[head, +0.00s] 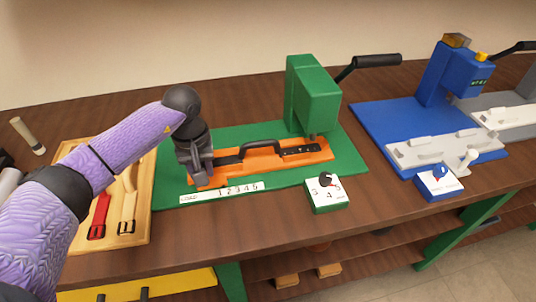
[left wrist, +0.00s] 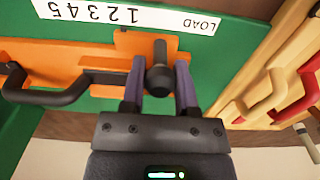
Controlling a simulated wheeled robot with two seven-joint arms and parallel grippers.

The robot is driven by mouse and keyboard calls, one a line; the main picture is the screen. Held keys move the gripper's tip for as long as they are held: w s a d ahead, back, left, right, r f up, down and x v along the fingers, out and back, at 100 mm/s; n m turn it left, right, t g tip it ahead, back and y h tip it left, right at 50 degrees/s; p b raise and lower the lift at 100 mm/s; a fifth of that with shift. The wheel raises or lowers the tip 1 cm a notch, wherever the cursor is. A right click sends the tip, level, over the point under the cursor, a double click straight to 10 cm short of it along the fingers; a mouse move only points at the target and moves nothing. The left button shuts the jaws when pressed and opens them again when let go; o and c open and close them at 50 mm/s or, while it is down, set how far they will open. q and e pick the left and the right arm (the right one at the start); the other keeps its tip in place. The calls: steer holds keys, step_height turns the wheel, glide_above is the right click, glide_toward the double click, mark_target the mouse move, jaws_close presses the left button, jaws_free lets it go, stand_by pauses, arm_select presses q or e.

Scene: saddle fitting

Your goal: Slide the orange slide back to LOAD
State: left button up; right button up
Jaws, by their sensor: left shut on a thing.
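The orange slide (head: 290,158) lies on the green base (head: 345,165), its right end beneath the green press head (head: 313,105). It also shows in the left wrist view (left wrist: 60,62). A black bar handle (head: 262,146) is on top. My left gripper (left wrist: 160,85) is shut on the dark round knob (left wrist: 159,78) at the slide's left end. The white scale strip (head: 222,192) runs along the slide's front edge, with LOAD at its left end and numbers to the right. In the wrist view, the slide's front tab is beside the low numbers, apart from LOAD (left wrist: 200,22).
A white-topped dial box (head: 327,192) stands in front. A blue press (head: 462,75) is to the right. A black lever (head: 370,62) sticks out from the green press.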

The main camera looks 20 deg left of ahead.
arm_select(q)
steer(key=shift+s+a, duration=0.45)
steer(key=shift+a, duration=0.25)
steer(key=shift+s+a, duration=0.45)
steer(key=shift+a, duration=0.3)
steer(key=shift+s+a, duration=0.45)
steer(key=shift+a, duration=0.25)
steer(key=shift+s+a+b, duration=0.2)
steer(key=shift+s+a, duration=0.25)
steer(key=shift+a, duration=0.3)
steer(key=shift+s+a+b, duration=0.15)
steer(key=shift+s+a, duration=0.25)
steer(key=shift+a, duration=0.35)
steer(key=shift+o, duration=1.2)
steer(key=shift+s+a, duration=0.1)
steer(key=shift+a, duration=0.1)
steer(key=shift+o, duration=0.2)
steer(key=o, duration=0.6)
steer(key=shift+a, duration=0.1)
steer(key=shift+s+a, duration=0.1)
steer(key=shift+s, duration=0.05)
steer(key=shift+r, duration=0.1)
